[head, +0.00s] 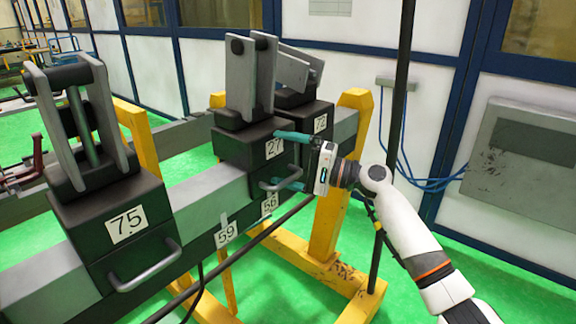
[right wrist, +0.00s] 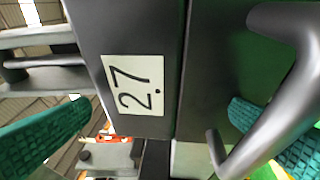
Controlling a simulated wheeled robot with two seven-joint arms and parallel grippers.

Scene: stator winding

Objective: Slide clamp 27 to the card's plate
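Clamp 27 (head: 240,150) is a black block with grey upright plates, standing on the grey rail. Its label 27 (right wrist: 134,86) and bar handle (right wrist: 300,85) show large in the right wrist view. My right gripper (head: 291,160) is open at the front of clamp 27, its teal fingers spread. In the right wrist view one finger is at the left, and the other shows partly behind the handle bar. The fingers are not closed on the handle. Number plates 59 (head: 225,234) and 56 (head: 269,204) are on the rail's front, left of and below clamp 27. No card is identifiable. My left gripper is not in view.
Clamp 75 (head: 120,235) stands on the rail at the left. Clamp 72 (head: 318,125) stands just behind clamp 27 to the right. Bare rail (head: 208,200) lies between 75 and 27. A yellow stand (head: 328,225) supports the rail, and a dark pole (head: 392,130) rises nearby.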

